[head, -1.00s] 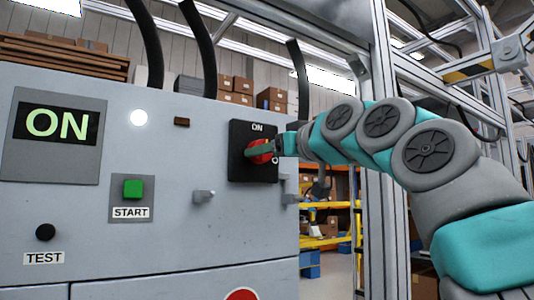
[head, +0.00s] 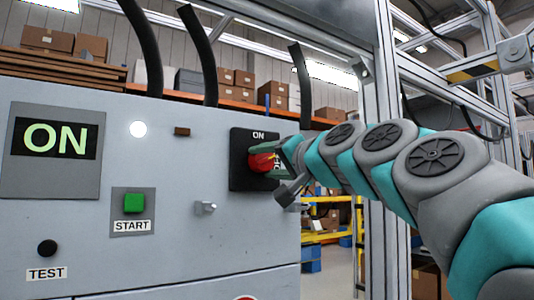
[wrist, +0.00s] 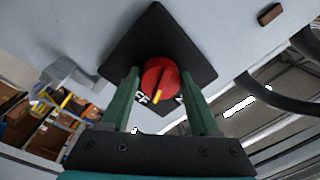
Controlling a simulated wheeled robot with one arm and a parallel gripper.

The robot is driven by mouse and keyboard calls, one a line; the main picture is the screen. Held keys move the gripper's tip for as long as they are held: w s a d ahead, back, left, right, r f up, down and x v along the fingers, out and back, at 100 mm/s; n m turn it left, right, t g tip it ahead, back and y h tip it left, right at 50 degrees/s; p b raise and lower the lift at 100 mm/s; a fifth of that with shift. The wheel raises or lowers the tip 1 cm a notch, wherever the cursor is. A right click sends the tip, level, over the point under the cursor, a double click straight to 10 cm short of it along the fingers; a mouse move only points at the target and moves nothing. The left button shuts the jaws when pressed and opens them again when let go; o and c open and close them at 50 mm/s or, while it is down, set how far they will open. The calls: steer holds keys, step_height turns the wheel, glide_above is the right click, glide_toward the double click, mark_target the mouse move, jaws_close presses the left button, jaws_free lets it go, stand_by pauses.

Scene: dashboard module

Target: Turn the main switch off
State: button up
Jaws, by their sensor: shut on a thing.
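The main switch is a red round knob (head: 261,163) on a black square plate (head: 240,170), on the right of the grey panel in the head view. "ON" is printed above the knob. In the wrist view the knob (wrist: 160,77) has a yellow mark pointing down between partly hidden lettering. My gripper (head: 274,158) has its green fingers on both sides of the knob, shut on it; its fingers also show in the wrist view (wrist: 160,88). The plate looks turned relative to my gripper there. The display (head: 54,138) reads "ON".
The panel also bears a green START button (head: 134,203), a black TEST knob (head: 47,248), a lit white lamp (head: 138,129) and a small metal latch (head: 205,208). Black cables rise behind the panel. A metal frame post (head: 382,230) stands behind my arm.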

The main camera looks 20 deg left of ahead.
steer(key=m+p, duration=0.3)
steer(key=m, duration=0.2)
steer(key=shift+r, duration=0.2)
steer(key=shift+p, duration=0.35)
steer(key=shift+f+m+t, duration=0.15)
steer(key=shift+m+t, duration=0.15)
steer(key=shift+m, duration=0.1)
steer(key=o, duration=1.4)
steer(key=b+v, duration=0.1)
steer(key=v, duration=0.6)
steer(key=shift+s+d, duration=0.3)
